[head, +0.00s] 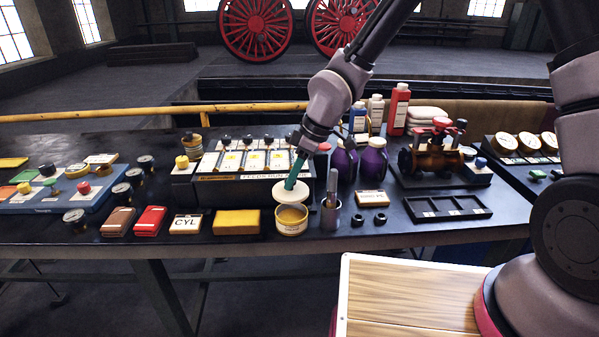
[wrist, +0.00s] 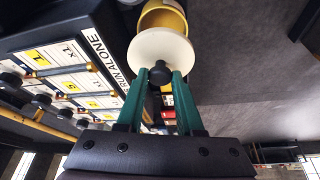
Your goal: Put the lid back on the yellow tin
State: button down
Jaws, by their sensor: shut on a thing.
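The yellow tin (head: 291,222) stands near the front edge of the dark table, and its yellow side also shows in the wrist view (wrist: 163,17). My gripper (head: 290,184) is shut on the black knob of the cream round lid (head: 292,196). In the wrist view the two green fingers of my gripper (wrist: 160,78) hold the knob from both sides, and the lid (wrist: 160,48) covers part of the tin. The lid is tilted and sits over the tin's back part, with the yellow inside showing in front. I cannot tell whether lid and rim touch.
A grey cup with a brush (head: 331,213) stands just right of the tin. A yellow block (head: 237,222) lies to its left. A panel with several numbered cards (head: 252,175) is behind. Purple bottles (head: 373,160) stand at the back right, and a black tray (head: 447,207) lies farther right.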

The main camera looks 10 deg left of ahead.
aim_at(296, 190)
jog(key=shift+f, duration=2.75)
jog(key=shift+f, duration=0.15)
jog(key=shift+c, duration=2.3)
grip_release()
jog(key=shift+o, duration=0.2)
jog(key=o, duration=0.4)
jog(key=shift+r, duration=3.55)
